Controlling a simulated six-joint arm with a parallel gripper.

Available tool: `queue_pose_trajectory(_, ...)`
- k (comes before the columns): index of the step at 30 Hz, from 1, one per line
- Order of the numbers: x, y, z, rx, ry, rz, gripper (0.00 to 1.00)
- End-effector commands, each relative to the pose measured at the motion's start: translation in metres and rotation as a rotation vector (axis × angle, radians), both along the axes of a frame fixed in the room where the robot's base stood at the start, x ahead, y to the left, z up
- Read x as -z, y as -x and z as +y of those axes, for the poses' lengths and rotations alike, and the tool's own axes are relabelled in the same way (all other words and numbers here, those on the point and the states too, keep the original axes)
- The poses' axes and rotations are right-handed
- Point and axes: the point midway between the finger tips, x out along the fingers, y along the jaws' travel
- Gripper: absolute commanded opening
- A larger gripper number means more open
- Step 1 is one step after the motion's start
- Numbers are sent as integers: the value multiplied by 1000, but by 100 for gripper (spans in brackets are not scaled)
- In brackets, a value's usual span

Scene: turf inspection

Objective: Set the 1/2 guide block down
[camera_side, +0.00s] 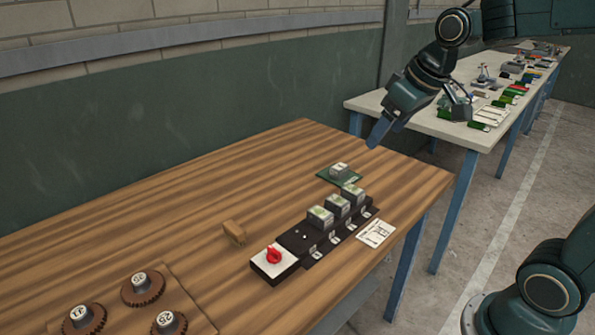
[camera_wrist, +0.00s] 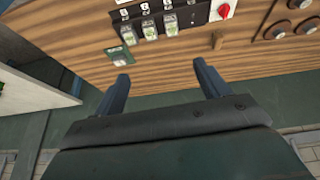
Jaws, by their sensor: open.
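Grey blocks with pale tops are in the side view. One block (camera_side: 339,170) sits on a small green mat (camera_side: 325,176); it also shows in the wrist view (camera_wrist: 128,33). Three similar blocks, near (camera_side: 319,217), middle (camera_side: 337,206) and far (camera_side: 352,194), stand in a row on a black rack (camera_side: 296,239). The marks are too small to read, so I cannot tell which block is 1/2. My gripper (camera_wrist: 160,72) is open and empty, with its fingers spread. In the side view my gripper (camera_side: 384,133) is above the table's back right, apart from all blocks.
A red knob (camera_side: 273,255) on a white-topped box is at the rack's near end. A white card (camera_side: 375,233), a wooden piece (camera_side: 234,232) and brown gears (camera_side: 143,289) lie around. A white table (camera_side: 440,128) with clutter stands behind right.

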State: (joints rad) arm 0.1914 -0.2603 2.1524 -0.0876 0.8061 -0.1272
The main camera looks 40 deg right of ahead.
Motion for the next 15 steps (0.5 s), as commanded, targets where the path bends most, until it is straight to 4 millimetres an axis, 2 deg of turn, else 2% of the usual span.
queue_pose_trajectory(1, -2, 14, 7, -2, 0, -9, 74)
queue_pose_trajectory(9, 4, 83, 32, 0, -10, -30, 74)
queue_pose_trajectory(15, 16, 123, 41, 4, -20, -42, 74)
